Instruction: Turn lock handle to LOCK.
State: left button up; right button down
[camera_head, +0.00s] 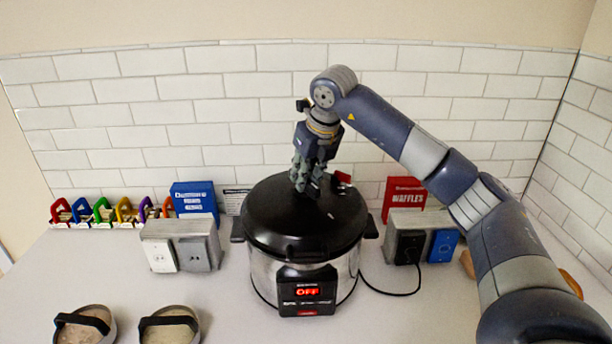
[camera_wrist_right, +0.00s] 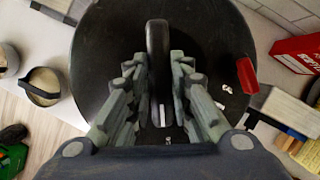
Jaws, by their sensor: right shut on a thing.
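The pressure cooker (camera_head: 262,262) stands on the counter with its black lid (camera_head: 290,222) on; its front display reads OFF. My right gripper (camera_head: 305,183) points down onto the lid from above. In the wrist view the dark upright lock handle (camera_wrist_right: 157,48) lies between the two fingers of my right gripper (camera_wrist_right: 160,68), which are shut on it. In the head view the fingers mostly hide the handle. A red piece (camera_wrist_right: 247,75) sits near the lid's right edge, and small white marks show on the lid. My left gripper is not in view.
Outlet boxes stand left (camera_head: 180,245) and right (camera_head: 408,240) of the cooker. A blue box (camera_head: 195,198), a red waffles box (camera_head: 402,192) and several coloured clips (camera_head: 110,211) line the back wall. A black cord lies right of the cooker.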

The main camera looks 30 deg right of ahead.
dwell(0.4)
jog(key=c, duration=1.4)
grip_release()
jog(key=shift+c, duration=0.2)
jog(key=shift+r, duration=0.15)
jog(key=v, duration=1.1)
jog(key=shift+s+r, duration=0.15)
jog(key=shift+r, duration=0.2)
jog(key=shift+f, duration=0.1)
